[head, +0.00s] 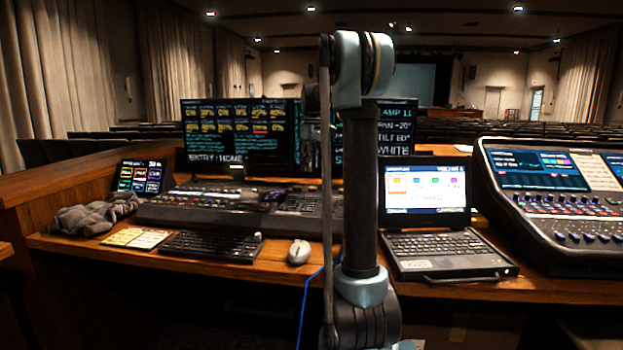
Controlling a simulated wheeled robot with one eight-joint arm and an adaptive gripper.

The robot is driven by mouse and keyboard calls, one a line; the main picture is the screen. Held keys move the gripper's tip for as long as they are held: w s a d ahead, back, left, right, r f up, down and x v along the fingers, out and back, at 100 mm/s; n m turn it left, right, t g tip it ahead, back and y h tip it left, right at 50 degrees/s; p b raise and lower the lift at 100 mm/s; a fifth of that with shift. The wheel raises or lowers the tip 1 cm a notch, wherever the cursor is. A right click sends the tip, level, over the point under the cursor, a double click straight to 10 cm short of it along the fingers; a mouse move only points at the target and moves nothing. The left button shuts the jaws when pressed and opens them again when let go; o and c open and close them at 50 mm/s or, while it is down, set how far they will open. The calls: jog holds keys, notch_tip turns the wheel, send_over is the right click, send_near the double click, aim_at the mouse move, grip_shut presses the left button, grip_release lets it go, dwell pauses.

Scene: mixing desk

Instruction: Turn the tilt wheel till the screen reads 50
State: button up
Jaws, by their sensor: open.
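The lighting desk (190,210) lies on the wooden counter left of my arm, with keys and faders. I cannot pick out the tilt wheel on it; my arm hides the desk's right end. The screen with the tilt line (398,140) stands behind my arm. It shows a lamp line, a pan line, "TILT" and "WHITE"; the tilt number is blurred, perhaps 60. My gripper (311,165) is partly seen just left of my upright arm link, in front of the screens and above the desk. It is open, and nothing shows between its fingers.
A laptop (430,242) stands open right of my arm, beside a large mixing desk (560,205). A cue monitor (240,130) stands behind.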

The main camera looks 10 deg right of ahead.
jog(key=shift+r, duration=1.6)
jog(key=c, duration=0.3)
notch_tip(320, 180, up, 5)
jog(key=m, duration=1.3)
send_over(312, 190)
jog(key=w, duration=0.2)
jog(key=f, duration=1.7)
jog(key=shift+d, duration=0.25)
jog(key=c, duration=0.8)
